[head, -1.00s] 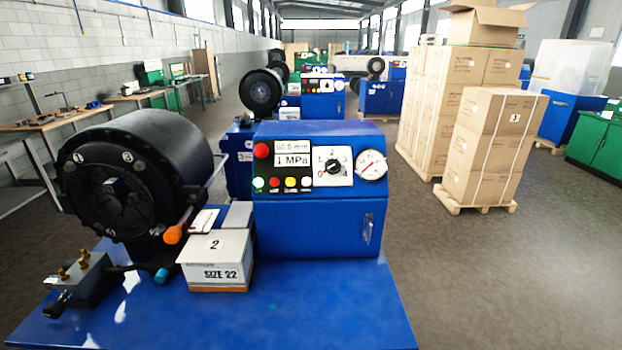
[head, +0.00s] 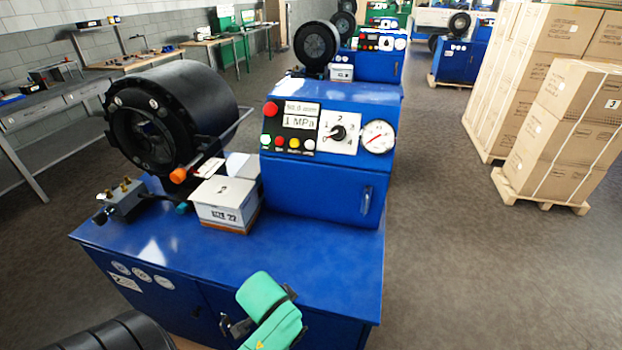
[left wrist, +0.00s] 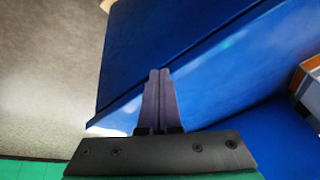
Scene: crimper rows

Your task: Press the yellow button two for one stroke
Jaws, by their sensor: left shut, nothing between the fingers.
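The yellow button (head: 294,143) is in the button row on the control panel of the blue crimper (head: 325,187) in the head view. It sits between a red button (head: 279,142) and a white one (head: 309,145). A green button (head: 265,141) is at the row's left end. My left arm's green part shows low in the head view, in front of the crimper's bench and well below the panel. In the left wrist view my left gripper (left wrist: 159,72) is shut and empty, with blue machine surfaces beyond it. My right gripper is not in view.
A white SIZE 22 box (head: 224,197) stands on the bench left of the panel housing. The black crimping head (head: 170,115) and an orange-tipped lever (head: 178,175) are farther left. Stacked cartons (head: 565,130) stand on the right. The floor between is clear.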

